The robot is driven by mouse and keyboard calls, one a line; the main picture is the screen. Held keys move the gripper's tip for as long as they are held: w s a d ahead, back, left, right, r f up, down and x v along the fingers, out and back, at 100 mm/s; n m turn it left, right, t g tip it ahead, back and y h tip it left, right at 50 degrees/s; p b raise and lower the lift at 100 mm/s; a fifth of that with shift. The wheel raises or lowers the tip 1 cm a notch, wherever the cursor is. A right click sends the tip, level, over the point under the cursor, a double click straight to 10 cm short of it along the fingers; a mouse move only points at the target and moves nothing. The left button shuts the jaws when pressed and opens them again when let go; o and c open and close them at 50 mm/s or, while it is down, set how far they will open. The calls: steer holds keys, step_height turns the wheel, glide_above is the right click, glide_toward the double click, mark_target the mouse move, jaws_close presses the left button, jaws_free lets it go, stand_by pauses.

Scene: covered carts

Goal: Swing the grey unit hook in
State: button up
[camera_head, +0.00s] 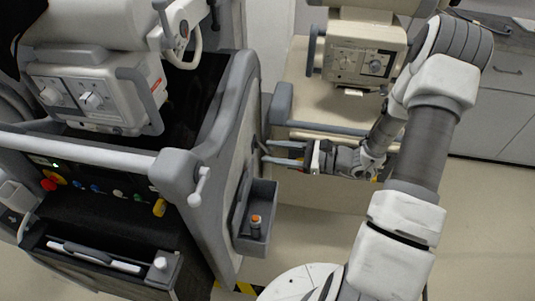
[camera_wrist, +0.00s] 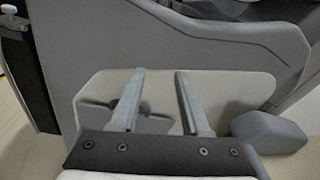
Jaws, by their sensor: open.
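The grey unit (camera_head: 222,150) stands left of my gripper in the head view. Its side panel with a pale inset (camera_wrist: 225,88) fills much of the wrist view. A flat grey piece (camera_wrist: 155,124) shows low on that inset, partly behind my fingers; it may be the hook, but its shape and how far it is swung are unclear. My gripper (camera_head: 268,152) points left at this side, its two fingers apart and empty. In the wrist view my gripper (camera_wrist: 160,80) has clear space between its fingertips. I cannot tell whether they touch the panel.
A grey bin (camera_head: 268,190) with an orange-topped item sits on the unit's side below my gripper. A white crank handle (camera_head: 200,187) sticks out at the near corner. A beige unit (camera_head: 330,90) stands behind my gripper. Floor is free at the right.

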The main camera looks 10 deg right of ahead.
steer(key=w+d+f+m+t+h+b, duration=0.1)
steer(key=d+f+m+t, duration=0.15)
steer(key=f, duration=0.25)
steer(key=w+d+f+m+t+h+b, duration=0.1)
steer(key=d+f+m+t, duration=0.15)
steer(key=f+m, duration=0.2)
steer(key=m+t+h+b, duration=0.2)
steer(key=m+t+h, duration=0.2)
steer(key=m+h, duration=0.15)
glide_toward(267, 150)
steer(key=b+x, duration=0.1)
steer(key=x, duration=0.2)
steer(key=b+x, duration=0.1)
steer(key=x, duration=0.2)
steer(key=b+x, duration=0.1)
steer(key=x, duration=0.3)
steer(key=shift+f, duration=0.3)
jaws_close()
